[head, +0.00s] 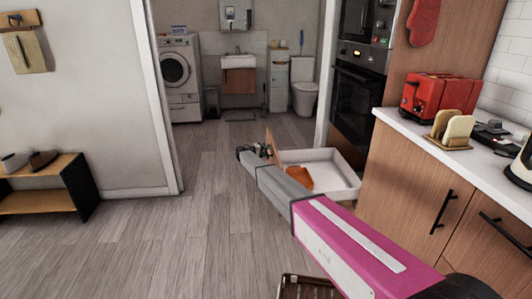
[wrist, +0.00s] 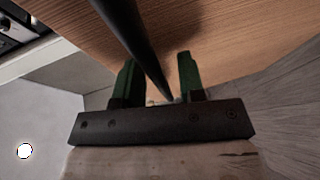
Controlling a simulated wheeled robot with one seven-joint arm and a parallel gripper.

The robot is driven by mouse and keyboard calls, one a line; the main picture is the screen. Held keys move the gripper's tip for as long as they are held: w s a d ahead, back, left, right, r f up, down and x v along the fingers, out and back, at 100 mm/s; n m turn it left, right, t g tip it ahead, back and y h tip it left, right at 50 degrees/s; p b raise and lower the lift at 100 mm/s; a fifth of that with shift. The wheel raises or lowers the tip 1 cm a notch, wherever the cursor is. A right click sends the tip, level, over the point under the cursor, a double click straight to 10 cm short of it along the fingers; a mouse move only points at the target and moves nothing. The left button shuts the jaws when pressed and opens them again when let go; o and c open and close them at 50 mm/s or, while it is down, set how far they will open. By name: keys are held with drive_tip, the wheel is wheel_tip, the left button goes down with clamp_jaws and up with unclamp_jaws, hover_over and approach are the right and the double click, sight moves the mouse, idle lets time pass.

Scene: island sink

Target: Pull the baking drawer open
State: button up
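The baking drawer (head: 335,158) stands pulled out below the oven, showing its white inside and a wooden front. An orange-brown item (head: 298,177) lies in it. My gripper (head: 259,150) is at the outer side of the drawer front. In the wrist view my gripper (wrist: 157,72) has its two green fingers apart. The dark handle bar (wrist: 133,40) runs at a slant between them, with a gap visible beside it. I see no firm hold on the bar. The wood-grain drawer front (wrist: 225,35) is close ahead of the fingers.
The oven (head: 353,100) is above the drawer. A counter (head: 415,133) with a red toaster (head: 440,95) runs along the right. A low shelf (head: 45,190) stands at the left. The wooden floor (head: 205,190) to the left of the drawer is clear.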

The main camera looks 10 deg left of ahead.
drive_tip(key=v, duration=1)
drive_tip(key=shift+s+a, duration=0.25)
drive_tip(key=shift+s, duration=0.05)
